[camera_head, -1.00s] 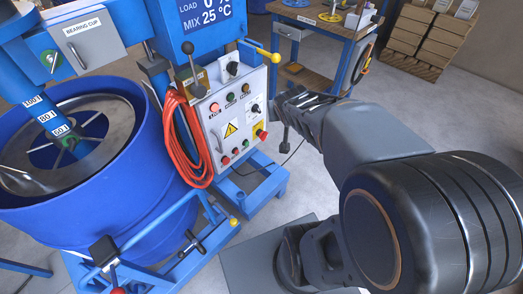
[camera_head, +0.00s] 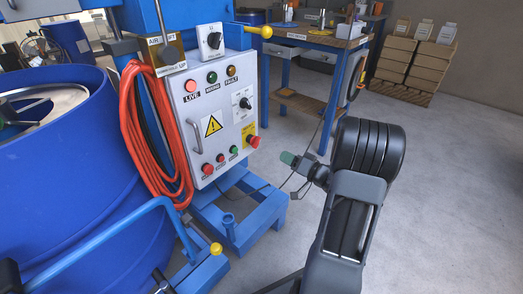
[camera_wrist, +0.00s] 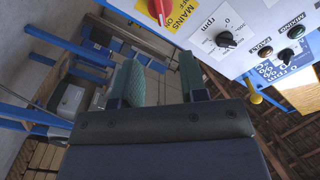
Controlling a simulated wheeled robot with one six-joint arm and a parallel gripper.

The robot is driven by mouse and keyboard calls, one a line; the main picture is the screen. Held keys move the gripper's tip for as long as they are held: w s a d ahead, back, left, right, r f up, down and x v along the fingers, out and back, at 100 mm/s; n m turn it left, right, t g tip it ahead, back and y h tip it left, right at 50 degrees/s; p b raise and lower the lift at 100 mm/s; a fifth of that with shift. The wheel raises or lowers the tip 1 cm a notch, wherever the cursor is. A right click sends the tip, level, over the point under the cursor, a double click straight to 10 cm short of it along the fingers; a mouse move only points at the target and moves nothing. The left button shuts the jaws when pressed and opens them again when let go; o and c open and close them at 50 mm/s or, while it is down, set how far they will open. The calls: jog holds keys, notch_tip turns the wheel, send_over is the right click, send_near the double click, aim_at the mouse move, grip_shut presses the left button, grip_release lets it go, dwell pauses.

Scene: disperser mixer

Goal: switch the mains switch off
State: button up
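The mains switch is a red knob (camera_head: 253,141) on a yellow plate at the lower right of the grey control panel (camera_head: 186,130).
A black rpm dial (camera_head: 245,103) is just above the mains switch, and several push buttons (camera_head: 221,158) are to its lower left. An orange hose (camera_head: 150,140) hangs at the panel's left. A blue frame (camera_head: 245,215) stands below. Open floor is at the right.

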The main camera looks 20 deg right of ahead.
aim_at(259, 143)
jog(key=b+x, duration=0.3)
jog(key=x, duration=0.7)
jog(key=shift+w+a+f+b, duration=0.1)
jog(key=shift+w+a+b, duration=0.1)
jog(key=shift+b, duration=0.1)
jog(key=shift+x, duration=0.95)
jog(key=shift+d, duration=0.1)
grip_shut()
